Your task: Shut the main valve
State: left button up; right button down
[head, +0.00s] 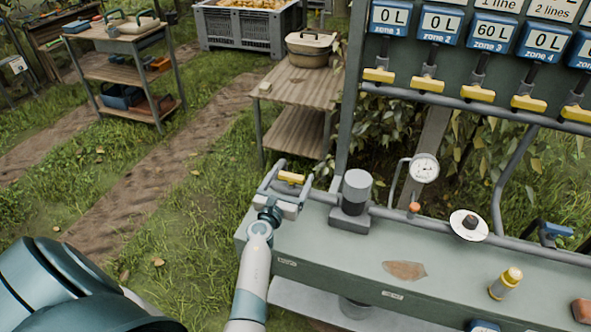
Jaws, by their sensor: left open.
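The yellow handle (291,177), which looks like the main valve's, is at the left end of the grey pipe (392,216) along the bench's back edge. My left gripper (294,171) reaches it from the front. Its jaws are open, with one finger on each side of the yellow handle. I cannot tell whether either finger touches it. The gripper body hides the valve's lower part. My right gripper is out of view.
A grey cylinder (357,190), a round gauge (424,168) and a white disc (468,224) stand along the pipe. Several yellow zone handles (424,84) hang under displays on the panel above; zone 3 reads 60 L. A yellow-capped cylinder (506,283) is on the bench (340,258).

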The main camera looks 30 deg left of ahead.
aim_at(293, 175)
pick_arm(q)
jog(key=shift+x, duration=2.2)
jog(key=shift+c, duration=0.6)
jog(key=c, duration=0.9)
